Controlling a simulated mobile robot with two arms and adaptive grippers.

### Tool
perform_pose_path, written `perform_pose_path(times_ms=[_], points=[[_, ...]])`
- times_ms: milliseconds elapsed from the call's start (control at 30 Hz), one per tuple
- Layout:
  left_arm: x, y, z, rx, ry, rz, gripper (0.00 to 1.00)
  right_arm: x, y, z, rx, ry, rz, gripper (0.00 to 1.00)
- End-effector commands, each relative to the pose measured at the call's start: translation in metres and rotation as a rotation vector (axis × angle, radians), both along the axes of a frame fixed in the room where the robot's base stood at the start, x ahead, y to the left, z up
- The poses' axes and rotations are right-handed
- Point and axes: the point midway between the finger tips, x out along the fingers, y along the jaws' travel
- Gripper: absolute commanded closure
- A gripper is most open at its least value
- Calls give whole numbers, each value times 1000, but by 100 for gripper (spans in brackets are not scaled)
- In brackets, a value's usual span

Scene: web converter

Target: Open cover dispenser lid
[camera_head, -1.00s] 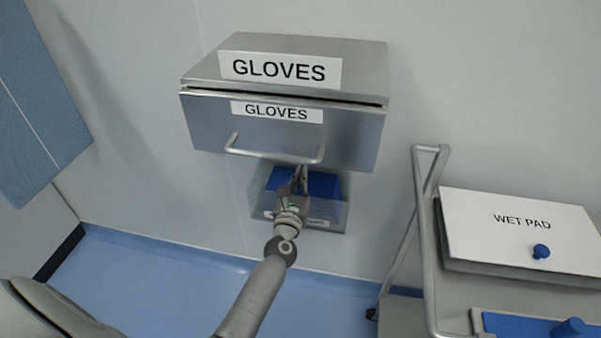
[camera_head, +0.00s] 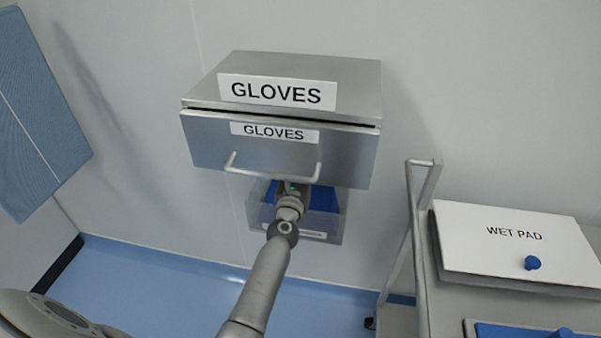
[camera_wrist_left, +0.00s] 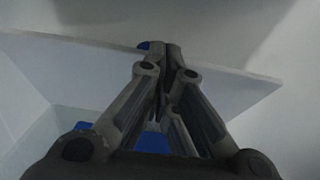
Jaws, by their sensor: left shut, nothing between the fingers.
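A clear box with blue contents (camera_head: 326,197), apparently the cover dispenser, is on the wall below the gloves dispenser. Its label (camera_head: 309,233) is too small to read. My left gripper (camera_head: 291,190) is in front of this box, just under the gloves drawer handle, which hides its fingertips in the head view. In the left wrist view the gripper (camera_wrist_left: 167,62) is shut and empty. Its fingertips overlap the edge of a pale, tilted panel (camera_wrist_left: 90,65), likely the lid; I cannot tell whether they touch. Blue shows below the panel. My right gripper is not in view.
The metal gloves dispenser (camera_head: 350,80) with its bar handle (camera_head: 270,174) sits directly above. A cart (camera_head: 422,235) with a white wet pad box (camera_head: 515,236) stands at the right. A blue panel (camera_head: 35,110) is at the far left. The blue floor below is clear.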

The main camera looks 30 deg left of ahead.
Motion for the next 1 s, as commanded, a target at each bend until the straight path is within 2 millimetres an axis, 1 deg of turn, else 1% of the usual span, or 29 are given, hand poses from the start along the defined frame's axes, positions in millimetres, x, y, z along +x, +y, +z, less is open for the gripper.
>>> perform_pose_path(times_ms=[33, 200, 433, 867, 1000], points=[[3, 0, 4, -1, -2, 0, 100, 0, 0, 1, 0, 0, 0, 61], [10, 2, 7, -2, -1, 0, 100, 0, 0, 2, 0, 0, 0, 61], [13, 3, 9, -2, -1, 0, 100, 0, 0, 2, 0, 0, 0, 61], [12, 3, 9, -2, -1, 0, 100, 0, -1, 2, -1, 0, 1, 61], [6, 1, 7, -3, 0, -1, 100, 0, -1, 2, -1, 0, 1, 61]])
